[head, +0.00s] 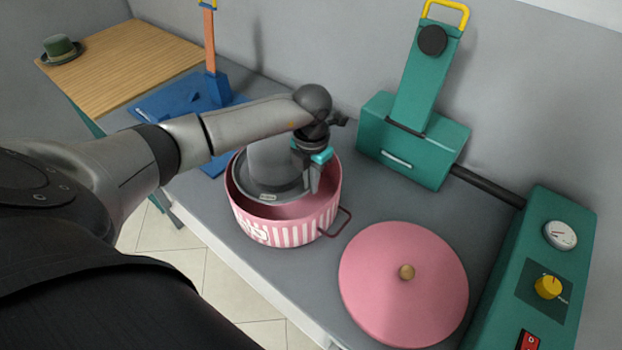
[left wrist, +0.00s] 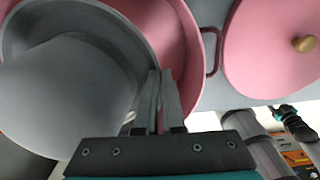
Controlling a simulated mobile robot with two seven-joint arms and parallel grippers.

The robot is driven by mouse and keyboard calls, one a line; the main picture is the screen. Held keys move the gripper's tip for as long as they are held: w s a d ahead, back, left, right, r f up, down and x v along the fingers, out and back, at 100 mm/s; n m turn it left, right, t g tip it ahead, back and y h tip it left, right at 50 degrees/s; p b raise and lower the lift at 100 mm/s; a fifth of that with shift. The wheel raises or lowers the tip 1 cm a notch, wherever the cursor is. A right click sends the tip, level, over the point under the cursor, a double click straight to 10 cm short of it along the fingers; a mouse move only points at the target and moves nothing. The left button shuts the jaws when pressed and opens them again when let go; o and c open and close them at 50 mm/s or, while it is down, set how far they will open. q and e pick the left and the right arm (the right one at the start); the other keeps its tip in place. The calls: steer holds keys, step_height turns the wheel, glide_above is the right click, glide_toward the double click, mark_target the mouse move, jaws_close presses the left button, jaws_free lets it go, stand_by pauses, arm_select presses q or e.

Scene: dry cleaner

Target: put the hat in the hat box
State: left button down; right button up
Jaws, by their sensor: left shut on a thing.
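The grey hat (head: 268,166) is inside the mouth of the round pink hat box (head: 285,232), which has a striped wall. My left gripper (head: 313,184) is over the box's right part and shut on the hat's brim. In the left wrist view the two fingers (left wrist: 161,82) close on the brim of the hat (left wrist: 60,95), with the pink inner wall of the box (left wrist: 185,50) just beyond. Whether the hat touches the box floor is hidden.
The pink lid (head: 405,300) with a round knob lies on the counter right of the box. A teal press (head: 415,145) stands behind and a teal control unit (head: 540,270) at the right. A green hat (head: 60,50) sits on the wooden top (head: 130,65), near a blue stand (head: 185,98).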

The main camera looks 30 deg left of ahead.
arm_select(q)
steer(key=shift+f+b, duration=3.6)
steer(key=shift+f, duration=1.25)
steer(key=c, duration=1)
jaws_free()
steer(key=shift+o, duration=0.2)
step_height(320, 180, up, 15)
steer(key=shift+r+p, duration=0.15)
steer(key=shift+p, duration=1)
